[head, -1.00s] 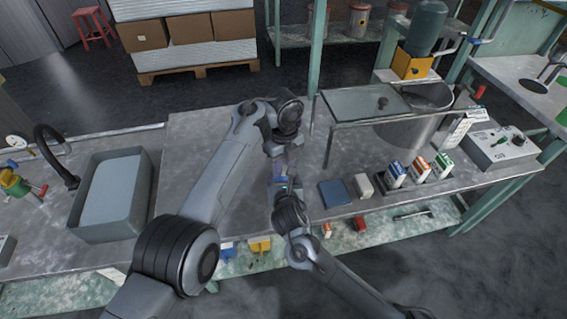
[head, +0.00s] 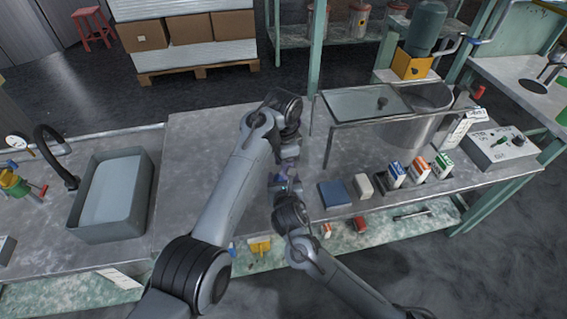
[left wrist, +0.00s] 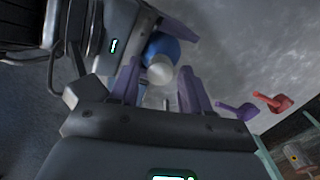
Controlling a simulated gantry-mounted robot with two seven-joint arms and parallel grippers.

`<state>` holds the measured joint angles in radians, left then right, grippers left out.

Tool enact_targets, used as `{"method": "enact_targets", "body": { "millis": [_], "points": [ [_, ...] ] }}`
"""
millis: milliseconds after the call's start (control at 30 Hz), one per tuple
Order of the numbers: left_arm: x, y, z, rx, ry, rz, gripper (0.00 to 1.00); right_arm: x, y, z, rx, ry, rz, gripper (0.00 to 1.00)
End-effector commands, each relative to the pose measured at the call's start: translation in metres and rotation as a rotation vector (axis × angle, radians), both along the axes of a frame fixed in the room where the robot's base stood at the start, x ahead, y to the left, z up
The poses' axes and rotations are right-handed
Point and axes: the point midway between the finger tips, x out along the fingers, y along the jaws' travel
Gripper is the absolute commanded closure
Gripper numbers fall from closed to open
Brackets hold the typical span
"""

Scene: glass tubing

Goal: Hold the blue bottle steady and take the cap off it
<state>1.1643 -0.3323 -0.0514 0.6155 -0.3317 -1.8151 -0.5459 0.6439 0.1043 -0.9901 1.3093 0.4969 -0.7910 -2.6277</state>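The blue bottle (left wrist: 163,47) shows in the left wrist view with its pale cap (left wrist: 160,70) facing my left gripper (left wrist: 158,75). The two purple fingers of the left gripper stand apart, one on each side of the cap, with gaps visible. My right gripper (left wrist: 148,25) is beyond, its purple fingers at the sides of the bottle, and it appears closed on it. In the head view, the left gripper (head: 287,172) and right gripper (head: 286,186) meet above the bench, and the arms mostly hide the bottle.
A blue flat box (head: 335,194) and a pale block (head: 363,186) lie right of the grippers, near several small cartons (head: 418,168). A grey basin (head: 113,196) sits left. The bench (head: 195,170) between is clear.

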Motion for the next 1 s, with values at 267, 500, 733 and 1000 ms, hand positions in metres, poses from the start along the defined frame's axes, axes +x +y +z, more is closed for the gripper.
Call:
{"method": "enact_targets", "body": {
  "millis": [267,500,733,1000],
  "points": [
    [0.0,0.0,0.0,0.001,0.001,-0.003,0.45,0.0,0.0,0.0,-0.001,0.001,0.0,1.0],
    [0.0,-0.001,0.016,-0.001,-0.001,-0.004,0.45,0.0,-0.001,-0.001,-0.001,0.002,-0.001,1.0],
    [-0.001,-0.001,0.041,0.001,0.0,-0.005,0.47,0.0,-0.001,-0.001,-0.002,0.003,0.0,1.0],
    [0.001,0.0,0.052,0.001,0.001,-0.17,0.47,0.0,-0.001,-0.001,-0.002,0.002,0.0,1.0]
  ]
}}
